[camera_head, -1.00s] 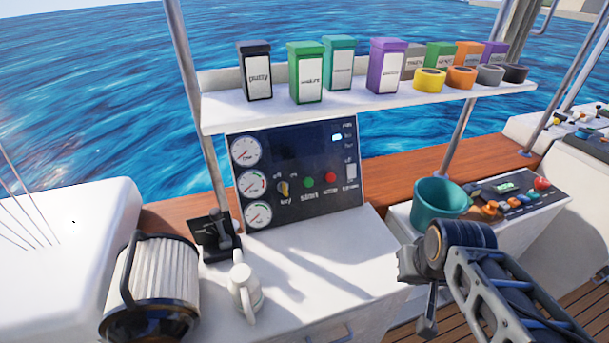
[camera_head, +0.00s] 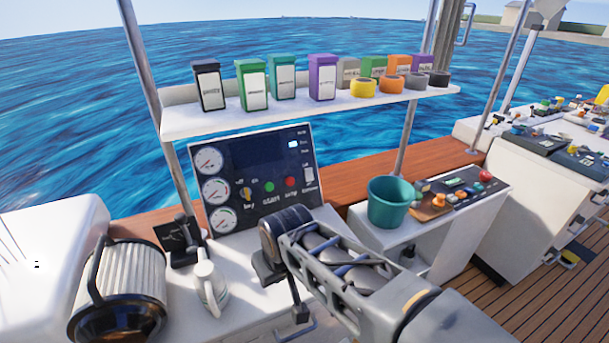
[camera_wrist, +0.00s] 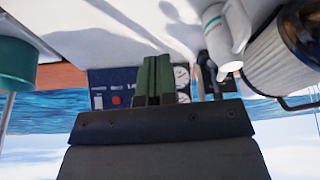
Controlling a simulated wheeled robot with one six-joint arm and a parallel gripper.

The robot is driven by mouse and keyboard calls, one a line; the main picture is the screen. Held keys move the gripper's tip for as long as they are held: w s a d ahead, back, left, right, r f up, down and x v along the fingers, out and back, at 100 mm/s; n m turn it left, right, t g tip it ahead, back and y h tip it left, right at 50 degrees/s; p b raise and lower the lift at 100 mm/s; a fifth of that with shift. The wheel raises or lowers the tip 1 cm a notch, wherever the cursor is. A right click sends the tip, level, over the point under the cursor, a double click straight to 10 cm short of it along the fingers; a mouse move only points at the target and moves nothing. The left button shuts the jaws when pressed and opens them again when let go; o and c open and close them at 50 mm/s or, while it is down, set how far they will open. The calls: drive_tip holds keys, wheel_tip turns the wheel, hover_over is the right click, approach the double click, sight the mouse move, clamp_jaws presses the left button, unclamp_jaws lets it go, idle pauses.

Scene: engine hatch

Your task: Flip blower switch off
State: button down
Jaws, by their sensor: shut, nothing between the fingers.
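The dark control panel (camera_head: 258,180) stands upright at the back of the white counter. A white rocker switch (camera_head: 308,174) sits at its right edge, with small text I cannot read well above and below it. I cannot tell its position. My gripper (camera_wrist: 155,62) shows in the wrist view as two green fingers pressed together, empty. In that inverted view the panel (camera_wrist: 125,78) is partly hidden behind the fingers, and the switch is not clearly seen. In the head view my arm is in front of the panel's lower right, apart from the switch, and the fingers cannot be made out.
Above the panel, a white shelf (camera_head: 190,122) holds several boxes and tape rolls. A teal bucket (camera_head: 388,203) stands right of the panel. A white spray-like bottle (camera_head: 205,284), a black lever (camera_head: 184,236) and a ribbed filter (camera_head: 125,285) stand left. Metal poles flank the shelf.

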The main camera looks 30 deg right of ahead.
sight(309, 171)
drive_tip(key=w+d+f+n+t+b, duration=0.1)
drive_tip(key=w+d+n+t+b, duration=0.2)
drive_tip(key=d, duration=0.7)
drive_tip(key=w+d+n+t+h+b, duration=0.1)
drive_tip(key=w+d+n+t+b, duration=0.3)
drive_tip(key=w+d+n, duration=0.4)
drive_tip(key=w+d+f+n+t+h+b, duration=0.1)
drive_tip(key=w+d+n+t+b, duration=0.2)
drive_tip(key=w+d, duration=0.7)
drive_tip(key=d+n, duration=0.1)
drive_tip(key=n, duration=0.1)
drive_tip(key=shift+d+f+n+t+b, duration=0.3)
drive_tip(key=shift+d+f+t, duration=0.05)
drive_tip(key=shift+d+t, duration=0.05)
drive_tip(key=shift+w, duration=0.1)
drive_tip(key=x, duration=1.4)
drive_tip(key=shift+r, duration=0.1)
